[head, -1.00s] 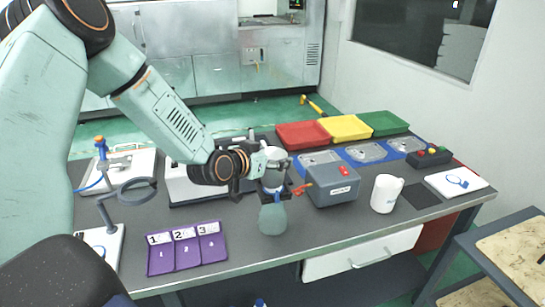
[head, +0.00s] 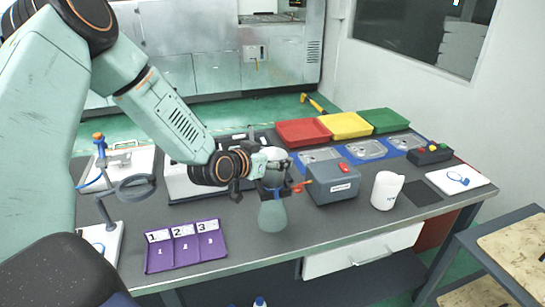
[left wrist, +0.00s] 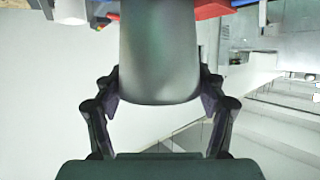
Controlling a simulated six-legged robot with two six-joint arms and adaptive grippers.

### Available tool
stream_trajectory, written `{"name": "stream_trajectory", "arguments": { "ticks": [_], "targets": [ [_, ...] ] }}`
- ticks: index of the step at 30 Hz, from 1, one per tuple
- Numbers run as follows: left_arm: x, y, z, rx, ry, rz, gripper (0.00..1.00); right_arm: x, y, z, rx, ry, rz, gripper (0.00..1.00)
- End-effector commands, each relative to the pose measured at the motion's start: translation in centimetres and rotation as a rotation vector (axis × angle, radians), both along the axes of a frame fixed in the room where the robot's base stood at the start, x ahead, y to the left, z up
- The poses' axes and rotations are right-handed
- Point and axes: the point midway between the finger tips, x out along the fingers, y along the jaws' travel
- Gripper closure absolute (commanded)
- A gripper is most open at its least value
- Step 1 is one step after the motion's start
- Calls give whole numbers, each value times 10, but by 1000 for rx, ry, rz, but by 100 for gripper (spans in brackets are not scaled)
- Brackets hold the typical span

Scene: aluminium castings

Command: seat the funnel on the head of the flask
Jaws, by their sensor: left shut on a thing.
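My left gripper (head: 274,187) is over the front middle of the bench, its dark fingers closed on a smooth grey body. In the left wrist view the two fingers (left wrist: 158,95) press on either side of this body, the funnel (left wrist: 158,50) as far as I can tell. It runs out of the top of that view. In the head view the greenish-grey, rounded flask (head: 272,215) shows directly below the fingers, narrow at the top and wide at the bottom. The fingers hide the join, so I cannot tell whether funnel and flask touch. My right gripper is not in view.
A grey box (head: 333,185) with a red lever stands close to the right of the flask, then a white mug (head: 387,190). A purple numbered tray (head: 186,262) lies at front left. A magnifier stand (head: 136,187) is farther left. Coloured trays (head: 345,125) line the back.

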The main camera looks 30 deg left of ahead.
Motion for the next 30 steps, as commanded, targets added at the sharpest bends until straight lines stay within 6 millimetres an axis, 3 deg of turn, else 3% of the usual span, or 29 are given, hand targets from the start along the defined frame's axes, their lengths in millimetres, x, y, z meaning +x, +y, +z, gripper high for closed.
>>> {"name": "stream_trajectory", "arguments": {
  "ticks": [12,13,22,30],
  "targets": [
    [0,0,-9,0,-1,0,64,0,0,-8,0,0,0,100],
    [0,0,-9,0,-2,0,28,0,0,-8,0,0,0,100],
    [0,0,-9,0,-1,0,3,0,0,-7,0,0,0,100],
    [0,0,-9,0,0,0,2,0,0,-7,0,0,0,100]
  ]
}}
